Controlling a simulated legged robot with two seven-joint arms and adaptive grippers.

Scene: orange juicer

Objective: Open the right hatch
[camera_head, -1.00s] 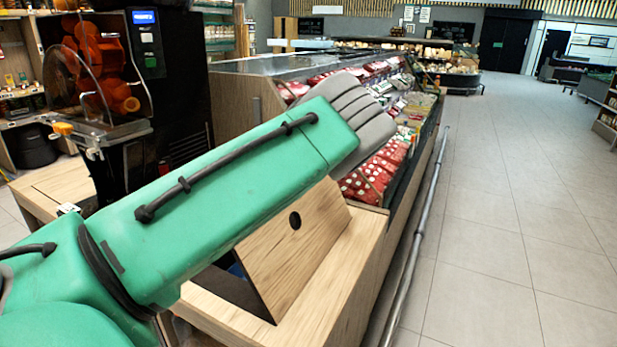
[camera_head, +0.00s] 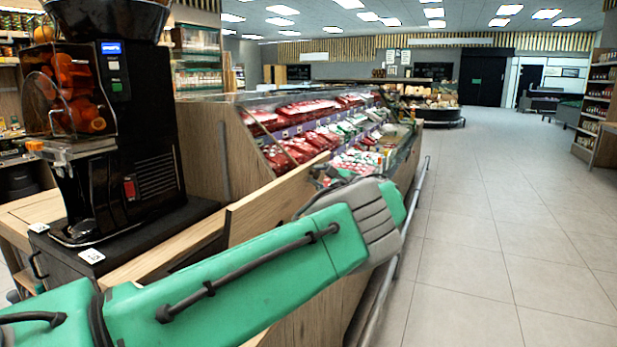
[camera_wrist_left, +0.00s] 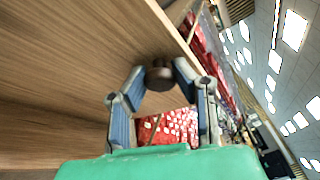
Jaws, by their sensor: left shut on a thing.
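The right hatch (camera_head: 262,206) is a light wooden panel standing tilted up from the counter, right of the juicer. My green left arm crosses in front and hides its lower part. My left gripper (camera_head: 325,174) is at the panel's far upper end, mostly hidden behind my wrist. In the left wrist view, the wooden panel (camera_wrist_left: 70,60) fills the left side. There my left gripper (camera_wrist_left: 158,80) has its two fingers closed in on a dark round spot at the panel, shut on the hatch. My right gripper is not in view.
The black orange juicer (camera_head: 125,130) stands on a dark cabinet at left. A refrigerated display (camera_head: 300,135) with red packages lies behind the hatch. A metal rail (camera_head: 420,190) runs along its front. The tiled floor (camera_head: 490,220) at right is clear.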

